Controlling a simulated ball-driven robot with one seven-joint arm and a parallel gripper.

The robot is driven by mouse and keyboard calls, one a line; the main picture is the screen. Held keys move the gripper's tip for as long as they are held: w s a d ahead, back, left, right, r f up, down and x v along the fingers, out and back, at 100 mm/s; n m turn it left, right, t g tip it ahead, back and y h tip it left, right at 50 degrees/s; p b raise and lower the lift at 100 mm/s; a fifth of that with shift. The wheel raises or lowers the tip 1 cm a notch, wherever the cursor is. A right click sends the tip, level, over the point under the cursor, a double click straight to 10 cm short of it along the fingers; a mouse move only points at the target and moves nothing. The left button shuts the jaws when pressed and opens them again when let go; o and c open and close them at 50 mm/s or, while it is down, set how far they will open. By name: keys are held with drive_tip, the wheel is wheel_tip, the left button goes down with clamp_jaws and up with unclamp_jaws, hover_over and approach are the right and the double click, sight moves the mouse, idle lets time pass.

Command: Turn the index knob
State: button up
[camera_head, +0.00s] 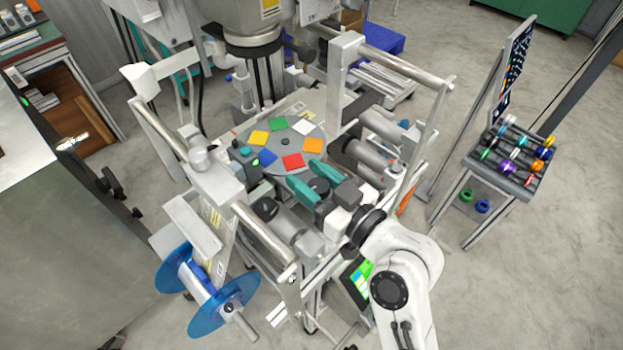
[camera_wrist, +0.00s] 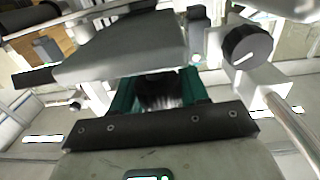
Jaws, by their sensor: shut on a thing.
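My gripper (camera_head: 314,193) has teal fingers and is at the front edge of the machine's round table. It is shut on a dark round knob (camera_head: 318,185), which I take to be the index knob. In the wrist view, the dark, ribbed knob (camera_wrist: 160,92) sits between the two teal fingers, partly hidden by the plate above it and the gripper's black bar. Any pointer mark on it is not visible. A second black knob (camera_wrist: 248,47) with a white line stands apart at the right of the wrist view.
The round grey table (camera_head: 286,142) carries several coloured square plates. Rails and posts of the machine frame surround my arm closely. A blue reel (camera_head: 238,292) is at the front left. A rack of coloured spools (camera_head: 510,155) stands at the right, with open floor before it.

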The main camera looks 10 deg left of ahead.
drive_tip(key=g+b, duration=0.1)
drive_tip(key=n+y+b, duration=0.1)
drive_tip(key=b, duration=0.1)
drive_tip(key=shift+f+g, duration=0.3)
drive_tip(key=shift+g, duration=0.1)
drive_tip(key=shift+s+a+r+n+g+y+b, duration=0.1)
drive_tip(key=shift+s+r+n+g+y+b, duration=0.15)
drive_tip(key=shift+n+g+y+b, duration=0.55)
drive_tip(key=o, duration=1)
drive_tip(key=shift+c, duration=0.2)
drive_tip(key=b+v, duration=0.1)
drive_tip(key=v, duration=0.9)
drive_tip(key=shift+s+d, duration=0.15)
drive_tip(key=shift+d, duration=0.25)
drive_tip(key=shift+r, duration=0.15)
